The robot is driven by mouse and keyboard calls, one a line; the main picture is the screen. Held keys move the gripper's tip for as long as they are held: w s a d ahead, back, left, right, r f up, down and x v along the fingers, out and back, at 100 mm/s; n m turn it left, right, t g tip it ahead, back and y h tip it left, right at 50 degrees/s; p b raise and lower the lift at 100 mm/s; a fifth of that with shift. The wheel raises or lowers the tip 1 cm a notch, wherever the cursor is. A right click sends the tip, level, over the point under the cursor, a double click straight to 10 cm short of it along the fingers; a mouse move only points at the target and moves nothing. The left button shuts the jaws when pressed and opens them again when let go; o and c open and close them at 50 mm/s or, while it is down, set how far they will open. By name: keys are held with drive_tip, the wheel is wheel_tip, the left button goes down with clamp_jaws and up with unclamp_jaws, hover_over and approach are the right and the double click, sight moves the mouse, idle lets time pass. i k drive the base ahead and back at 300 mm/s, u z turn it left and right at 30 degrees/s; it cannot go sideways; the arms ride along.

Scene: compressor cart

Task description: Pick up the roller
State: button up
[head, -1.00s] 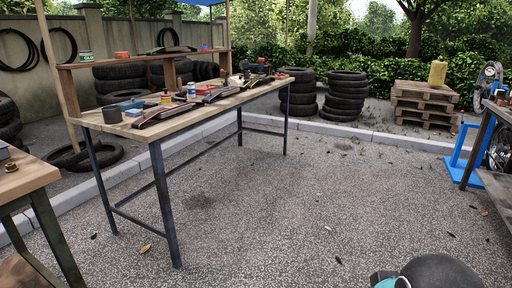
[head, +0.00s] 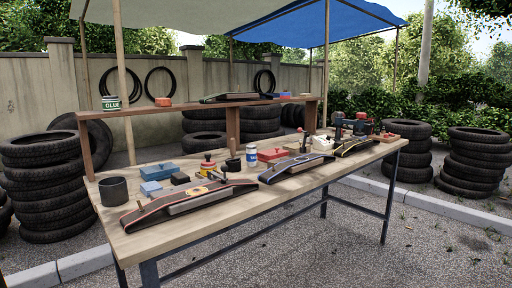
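No roller can be made out for certain among the small items on the workbench (head: 222,226). A small dark tool with an upright handle (head: 222,174) stands by the first black strip-like piece (head: 178,204), and a similar upright dark shape (head: 305,143) stands by the second strip (head: 297,167). Both are too small to identify. My gripper is not in view.
The bench also holds a dark cup (head: 113,190), a blue box (head: 158,172), a red-topped yellow can (head: 207,168), a white-and-blue bottle (head: 252,155) and a red box (head: 271,155). A wooden shelf (head: 180,107) runs behind. Gravel before the bench is clear. Tyre stacks (head: 44,180) stand left.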

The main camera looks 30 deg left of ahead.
sight(233, 142)
drive_tip(key=i, duration=2.4)
drive_tip(key=u, duration=0.65)
